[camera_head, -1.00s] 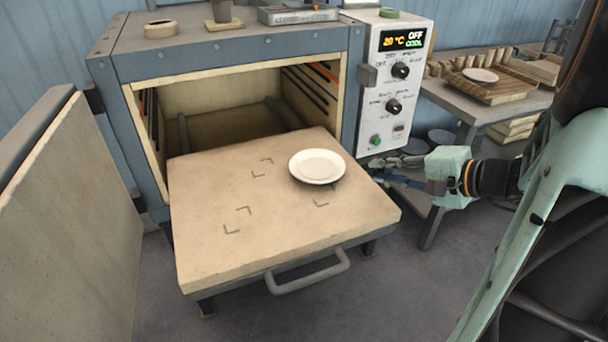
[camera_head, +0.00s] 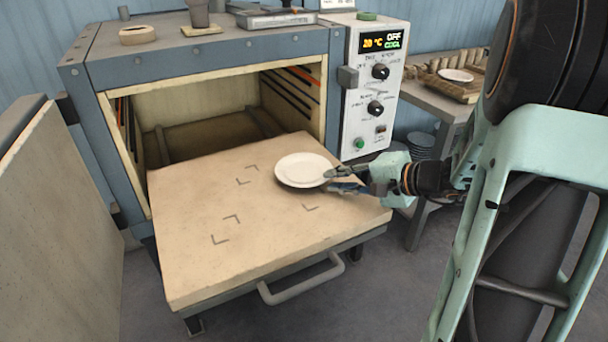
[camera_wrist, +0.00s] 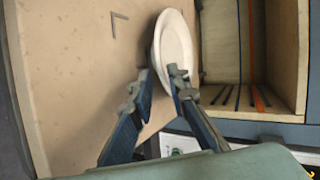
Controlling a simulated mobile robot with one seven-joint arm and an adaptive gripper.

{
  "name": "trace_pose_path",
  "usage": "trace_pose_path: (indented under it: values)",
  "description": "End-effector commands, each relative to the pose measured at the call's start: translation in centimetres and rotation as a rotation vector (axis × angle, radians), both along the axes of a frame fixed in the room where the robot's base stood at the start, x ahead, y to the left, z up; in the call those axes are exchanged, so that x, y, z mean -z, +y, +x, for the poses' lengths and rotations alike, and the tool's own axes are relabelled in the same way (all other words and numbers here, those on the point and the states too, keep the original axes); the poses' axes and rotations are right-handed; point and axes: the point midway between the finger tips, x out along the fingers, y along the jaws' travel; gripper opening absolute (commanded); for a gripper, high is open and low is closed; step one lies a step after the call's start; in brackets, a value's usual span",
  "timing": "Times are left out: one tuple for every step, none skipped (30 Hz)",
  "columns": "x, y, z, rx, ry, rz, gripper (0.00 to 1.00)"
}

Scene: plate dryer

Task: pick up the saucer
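The white round saucer (camera_head: 304,169) lies on the pale slab of the pulled-out tray (camera_head: 270,250), near its right back part. It also shows in the wrist view (camera_wrist: 175,45), seen steeply from the side. My gripper (camera_head: 332,179) reaches in from the right at the saucer's right edge. In the wrist view my gripper (camera_wrist: 162,76) is open, with the saucer's near rim between the fingertips. One finger is on the upper face side and the other is on the underside side. I cannot tell whether either finger touches the rim.
The dryer (camera_head: 205,85) stands open behind the tray, with its door (camera_head: 60,200) swung out at left. The control panel (camera_head: 376,95) is close behind my gripper. A side table (camera_head: 430,98) holds another plate (camera_head: 456,76). The tray's front and left are clear.

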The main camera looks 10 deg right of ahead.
Motion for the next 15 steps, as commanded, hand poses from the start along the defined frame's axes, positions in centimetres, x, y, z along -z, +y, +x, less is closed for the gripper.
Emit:
trace_pose_path:
  values:
    - [0.5, 0.6, 0.6, -0.003, 0.002, 0.000, 0.15]
    - [0.7, 0.9, 0.9, -0.004, 0.001, 0.001, 0.15]
    - [0.9, 1.2, 1.3, -0.003, 0.001, 0.001, 0.15]
    - [1.0, 1.3, 1.5, -0.002, 0.001, 0.001, 0.15]
    - [1.2, 1.5, 1.7, -0.001, 0.001, 0.000, 0.15]
    - [1.3, 1.6, 1.9, 0.000, 0.002, 0.000, 0.15]
    - [1.3, 1.7, 2.0, 0.000, 0.002, 0.000, 0.15]
    - [1.3, 1.7, 2.0, 0.000, 0.001, 0.001, 0.15]
    - [1.3, 1.8, 2.1, 0.000, 0.001, 0.001, 0.15]
    - [1.3, 1.7, 2.1, 0.001, 0.000, 0.000, 0.15]
    - [1.3, 1.7, 2.1, 0.001, 0.000, 0.000, 0.15]
    - [1.3, 1.7, 2.1, 0.001, 0.000, 0.000, 0.15]
    - [1.3, 1.7, 2.1, 0.001, 0.000, 0.000, 0.15]
    - [1.3, 1.7, 2.1, 0.001, 0.000, 0.000, 0.15]
    - [1.3, 1.7, 2.1, 0.001, 0.000, 0.000, 0.11]
